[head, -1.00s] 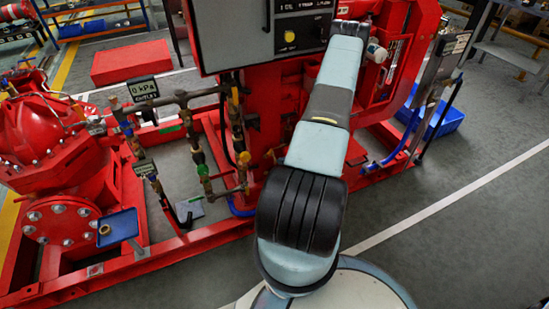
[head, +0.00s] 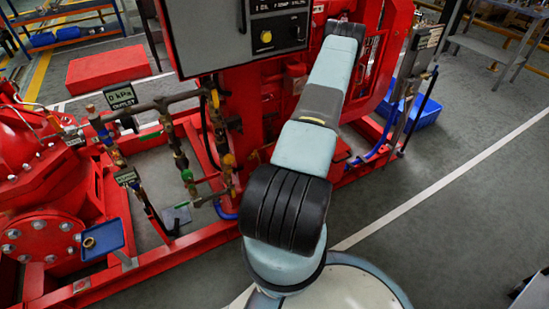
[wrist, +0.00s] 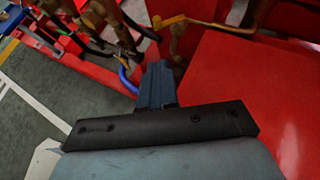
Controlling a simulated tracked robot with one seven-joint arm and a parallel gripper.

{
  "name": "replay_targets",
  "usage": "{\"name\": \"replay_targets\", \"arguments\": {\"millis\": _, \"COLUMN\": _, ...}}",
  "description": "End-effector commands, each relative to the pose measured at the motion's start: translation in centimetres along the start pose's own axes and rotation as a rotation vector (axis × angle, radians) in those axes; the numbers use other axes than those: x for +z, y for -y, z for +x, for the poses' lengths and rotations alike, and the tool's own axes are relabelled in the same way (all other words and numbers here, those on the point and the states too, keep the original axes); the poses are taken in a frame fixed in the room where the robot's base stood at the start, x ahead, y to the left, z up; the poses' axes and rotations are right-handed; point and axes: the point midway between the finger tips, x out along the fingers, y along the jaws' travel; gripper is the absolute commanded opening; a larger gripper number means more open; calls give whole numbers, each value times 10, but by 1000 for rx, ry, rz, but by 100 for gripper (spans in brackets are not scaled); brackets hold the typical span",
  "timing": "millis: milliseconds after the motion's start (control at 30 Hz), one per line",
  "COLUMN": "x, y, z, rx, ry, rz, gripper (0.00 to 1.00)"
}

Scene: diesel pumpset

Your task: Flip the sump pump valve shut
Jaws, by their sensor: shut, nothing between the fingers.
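The pipework in the head view carries several small valves, including one with a yellow handle (head: 214,98), one with an orange part (head: 228,160) and one with a green part (head: 187,175). I cannot tell which is the sump pump valve or read its position. In the wrist view my gripper (wrist: 157,82) is shut and empty, its fingers together. An orange lever (wrist: 185,20) on brassy pipework lies beyond the fingertips, apart from them. A blue hose (wrist: 127,80) shows just left of the fingers. The gripper is hidden in the head view.
A grey control panel (head: 240,35) overhangs the pipework. Red frame rails (head: 165,255) run along the front. A red panel (wrist: 250,95) stands close at the right of the fingers in the wrist view. A blue tray (head: 103,240) is at left; open floor (head: 460,190) lies right.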

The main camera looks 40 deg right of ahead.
Motion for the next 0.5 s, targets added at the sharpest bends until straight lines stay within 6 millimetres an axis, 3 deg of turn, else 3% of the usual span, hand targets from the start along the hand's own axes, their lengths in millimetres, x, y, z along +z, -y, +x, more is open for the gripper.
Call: {"name": "replay_targets", "arguments": {"millis": 500, "x": 3, "y": -2, "z": 90, "rx": 2, "ry": 0, "rz": -1, "gripper": 0}}
